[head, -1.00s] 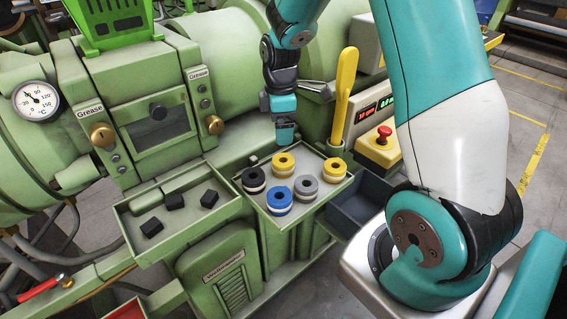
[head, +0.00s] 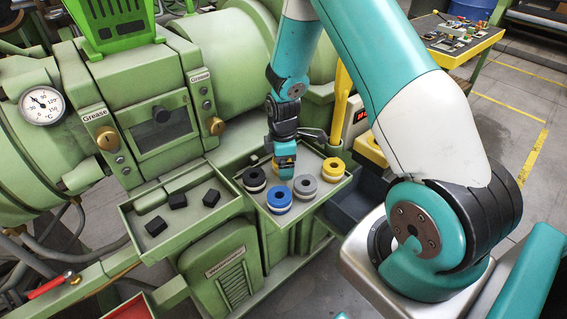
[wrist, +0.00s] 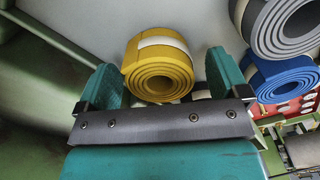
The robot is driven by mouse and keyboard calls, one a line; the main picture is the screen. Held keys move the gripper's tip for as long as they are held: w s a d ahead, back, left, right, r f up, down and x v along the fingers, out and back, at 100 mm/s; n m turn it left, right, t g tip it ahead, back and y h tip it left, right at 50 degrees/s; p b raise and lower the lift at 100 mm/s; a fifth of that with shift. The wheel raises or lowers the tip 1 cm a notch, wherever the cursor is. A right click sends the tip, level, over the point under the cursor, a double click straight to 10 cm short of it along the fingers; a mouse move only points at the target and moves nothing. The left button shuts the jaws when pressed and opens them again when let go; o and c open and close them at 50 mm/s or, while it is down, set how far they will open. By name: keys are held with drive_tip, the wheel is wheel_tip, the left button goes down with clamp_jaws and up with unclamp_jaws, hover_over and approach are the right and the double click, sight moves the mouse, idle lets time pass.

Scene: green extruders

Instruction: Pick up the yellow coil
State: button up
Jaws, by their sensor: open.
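Two yellow coils lie in the green tray with other coils. One yellow coil (wrist: 158,68) sits between the two fingers of my gripper (wrist: 165,85) in the wrist view, with a pale band around it. In the head view my gripper (head: 284,172) is low over the back of the tray and mostly hides this coil. The fingers are open on either side of the coil; I cannot tell whether they touch it. The second yellow coil (head: 333,168) stands uncovered at the tray's right.
A black coil (head: 254,179), a blue coil (head: 279,198) and a grey coil (head: 305,185) crowd close by in the tray (head: 290,219). Black blocks (head: 178,200) lie in the left tray. A yellow lever (head: 341,100) stands behind right.

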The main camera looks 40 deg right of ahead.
drive_tip(key=c, duration=1)
drive_tip(key=shift+c, duration=0.2)
drive_tip(key=shift+r, duration=0.1)
wheel_tip(320, 180, up, 20)
drive_tip(key=b, duration=0.2)
